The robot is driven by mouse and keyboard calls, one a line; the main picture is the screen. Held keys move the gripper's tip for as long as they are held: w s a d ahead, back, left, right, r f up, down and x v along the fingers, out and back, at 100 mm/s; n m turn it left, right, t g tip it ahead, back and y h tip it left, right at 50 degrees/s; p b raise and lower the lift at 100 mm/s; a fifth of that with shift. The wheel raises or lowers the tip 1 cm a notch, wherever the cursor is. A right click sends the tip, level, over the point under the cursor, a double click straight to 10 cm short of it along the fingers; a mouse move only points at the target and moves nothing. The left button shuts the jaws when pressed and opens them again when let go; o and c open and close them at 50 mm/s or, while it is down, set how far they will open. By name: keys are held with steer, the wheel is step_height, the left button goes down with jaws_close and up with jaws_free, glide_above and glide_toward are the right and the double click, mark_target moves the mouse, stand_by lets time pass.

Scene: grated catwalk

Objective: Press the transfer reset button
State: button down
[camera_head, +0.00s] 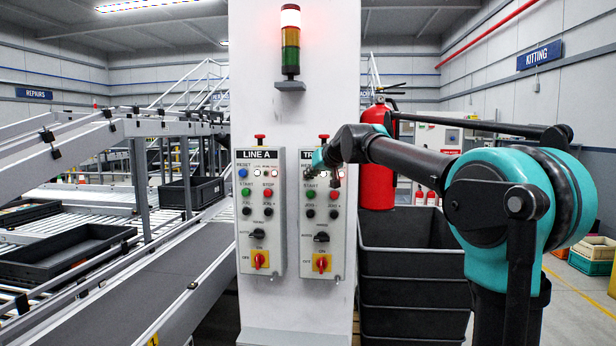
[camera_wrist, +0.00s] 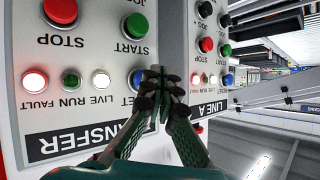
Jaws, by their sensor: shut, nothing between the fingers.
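The TRANSFER panel (camera_head: 308,262) is the right one of two control boxes on the white column. Its blue reset button (camera_wrist: 136,79) shows in the wrist view, between the panel's name strip and the green START button (camera_wrist: 136,26). In the head view my arm and gripper (camera_head: 316,172) cover the top of this panel and hide the blue button. In the wrist view my gripper (camera_wrist: 161,84) is shut and empty. Its fingertips are just right of the blue button and overlap its edge. I cannot tell whether they touch it.
The LINE A panel (camera_head: 259,255) is close on the left, with a similar blue button (camera_head: 243,173). A red fire extinguisher (camera_head: 377,170) and stacked dark bins (camera_head: 412,290) are right of the column. A conveyor (camera_head: 130,290) runs on the left. The stack light (camera_head: 290,40) glows at its top.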

steer(key=shift+w, duration=0.3)
steer(key=shift+w, duration=0.8)
stand_by(1.0)
steer(key=shift+s, duration=1.25)
steer(key=shift+s+a, duration=0.1)
steer(key=shift+s, duration=2.4)
steer(key=shift+f, duration=0.1)
